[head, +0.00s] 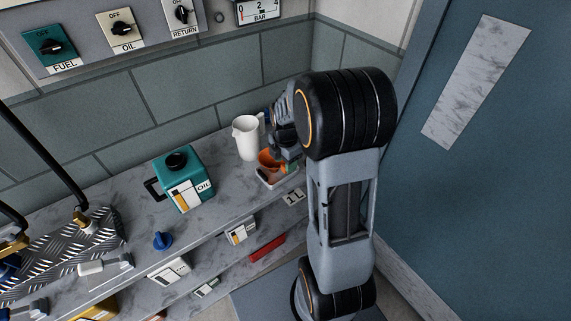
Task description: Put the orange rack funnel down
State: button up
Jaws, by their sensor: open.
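The orange funnel (267,159) is on the counter near the back right, partly hidden by my gripper and arm. It appears to be at a small pale tray or holder (268,180); whether it rests in it or above it I cannot tell. My gripper (278,152) is open, right at the funnel, with its fingers mostly hidden behind my own wrist. Whether a finger touches the funnel is not clear.
A white jug (247,138) stands just left of the funnel. A teal oil can (184,180) is farther left, with a blue knob-like piece (162,241) near the front edge. A "1L" label (294,196) marks the counter edge. Bare counter (219,172) lies between can and funnel. A blue door (490,190) is at right.

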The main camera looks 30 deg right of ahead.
notch_tip(320, 180, up, 9)
jog(key=s+a+r+m+t, duration=0.3)
jog(key=s+a+m, duration=0.7)
jog(key=m, duration=1)
jog(key=shift+s+t, duration=0.3)
jog(key=shift+s, duration=1.1)
jog(key=shift+r, duration=0.1)
jog(key=shift+r+p, duration=0.6)
jog(key=shift+p, duration=0.1)
jog(key=shift+c, duration=0.7)
